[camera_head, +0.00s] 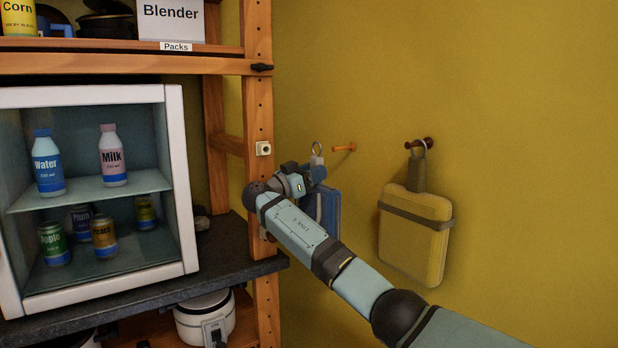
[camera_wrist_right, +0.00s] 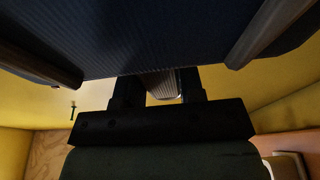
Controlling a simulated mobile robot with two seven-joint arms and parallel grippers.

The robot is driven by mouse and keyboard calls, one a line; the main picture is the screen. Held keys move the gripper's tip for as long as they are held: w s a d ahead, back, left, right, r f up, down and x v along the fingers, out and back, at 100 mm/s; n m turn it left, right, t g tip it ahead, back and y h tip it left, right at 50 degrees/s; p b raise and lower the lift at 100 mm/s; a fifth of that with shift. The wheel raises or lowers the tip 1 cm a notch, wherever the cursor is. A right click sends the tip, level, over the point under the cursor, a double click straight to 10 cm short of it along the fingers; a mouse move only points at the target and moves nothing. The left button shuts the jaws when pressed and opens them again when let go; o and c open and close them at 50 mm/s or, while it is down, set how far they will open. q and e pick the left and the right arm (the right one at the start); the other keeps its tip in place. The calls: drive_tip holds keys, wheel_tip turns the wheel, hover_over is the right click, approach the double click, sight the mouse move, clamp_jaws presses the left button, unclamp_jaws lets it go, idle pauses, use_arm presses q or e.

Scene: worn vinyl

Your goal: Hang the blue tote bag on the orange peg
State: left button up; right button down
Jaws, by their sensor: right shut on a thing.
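The blue tote bag (camera_head: 329,208) hangs from my right gripper (camera_head: 312,174), largely hidden behind the gripper and forearm. Its metal ring (camera_head: 317,147) stands up above the gripper. The orange peg (camera_head: 344,148) sticks out of the yellow wall a little right of the ring; ring and peg look apart. In the right wrist view the bag's dark blue ribbed side (camera_wrist_right: 150,35) fills the top, and the gripper (camera_wrist_right: 160,88) is shut on a grey part of it. My left gripper is in neither view.
A yellow bag (camera_head: 412,236) with a grey band hangs by its ring on a dark red peg (camera_head: 421,143) to the right. A wooden shelf post (camera_head: 258,110) stands left of my gripper, beside an open white cabinet (camera_head: 178,180) with bottles and cans. The wall above the pegs is clear.

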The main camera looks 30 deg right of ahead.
drive_tip(key=shift+w+d+f+b, duration=0.1)
drive_tip(key=shift+d+b, duration=0.3)
drive_tip(key=shift+d, duration=1.1)
drive_tip(key=d+b, duration=0.1)
drive_tip(key=d, duration=0.1)
drive_tip(key=d+b, duration=0.1)
drive_tip(key=d, duration=0.1)
drive_tip(key=shift+w+d+f, duration=0.1)
drive_tip(key=shift+w+d, duration=0.1)
drive_tip(key=shift+d, duration=0.15)
drive_tip(key=shift+d+b, duration=0.4)
drive_tip(key=shift+d, duration=0.15)
drive_tip(key=shift+w+f, duration=0.1)
drive_tip(key=shift+f, duration=0.15)
drive_tip(key=shift+d+f+b, duration=0.1)
drive_tip(key=shift+b, duration=0.25)
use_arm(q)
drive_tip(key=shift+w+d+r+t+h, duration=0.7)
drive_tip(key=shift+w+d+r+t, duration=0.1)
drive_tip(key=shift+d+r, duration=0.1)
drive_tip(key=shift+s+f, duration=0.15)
